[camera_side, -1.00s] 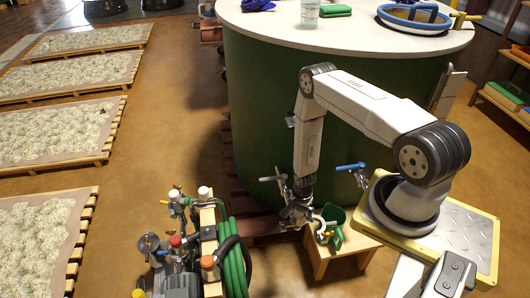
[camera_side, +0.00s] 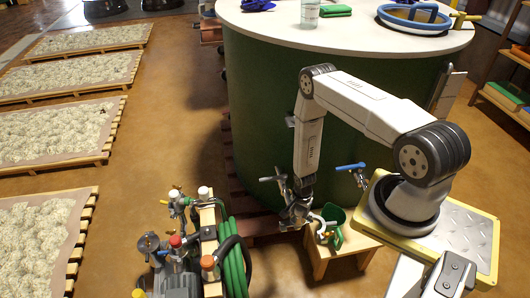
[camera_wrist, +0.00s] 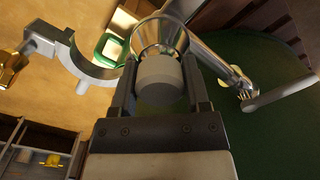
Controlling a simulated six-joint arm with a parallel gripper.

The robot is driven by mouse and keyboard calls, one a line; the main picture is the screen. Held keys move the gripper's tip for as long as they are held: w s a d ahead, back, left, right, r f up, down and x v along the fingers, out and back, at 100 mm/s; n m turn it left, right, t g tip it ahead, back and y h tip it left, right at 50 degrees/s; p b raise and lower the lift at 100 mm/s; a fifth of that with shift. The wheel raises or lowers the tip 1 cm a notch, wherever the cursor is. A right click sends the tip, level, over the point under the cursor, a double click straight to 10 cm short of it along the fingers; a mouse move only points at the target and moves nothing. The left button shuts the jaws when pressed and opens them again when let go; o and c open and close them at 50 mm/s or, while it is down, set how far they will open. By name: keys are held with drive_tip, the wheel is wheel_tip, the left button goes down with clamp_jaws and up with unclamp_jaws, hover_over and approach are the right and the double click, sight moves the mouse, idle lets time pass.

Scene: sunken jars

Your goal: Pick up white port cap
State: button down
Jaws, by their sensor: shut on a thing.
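The white port cap (camera_wrist: 160,75) shows in the wrist view as a pale, short cylinder between my two dark fingers. My gripper (camera_wrist: 158,92) is shut on it, one finger on each side. A shiny round metal or glass rim (camera_wrist: 162,32) lies just beyond the cap; I cannot tell whether the cap touches it. In the side view my gripper (camera_side: 297,212) points down among metal fittings at the foot of the green tank (camera_side: 270,110). The cap cannot be made out there.
A metal pipe with a lever (camera_wrist: 225,70) runs close right of the fingers, and a curved clamp (camera_wrist: 85,65) lies left. A green container (camera_side: 333,214) stands on a wooden stool (camera_side: 340,248). A pump stand with green hoses (camera_side: 232,270) is left of my gripper.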

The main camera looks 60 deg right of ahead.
drive_tip(key=shift+r, duration=0.2)
drive_tip(key=shift+r, duration=0.8)
drive_tip(key=s+a+r, duration=0.5)
drive_tip(key=s+r, duration=0.6)
drive_tip(key=s, duration=0.2)
drive_tip(key=shift+a, duration=0.2)
drive_tip(key=shift+w, duration=0.1)
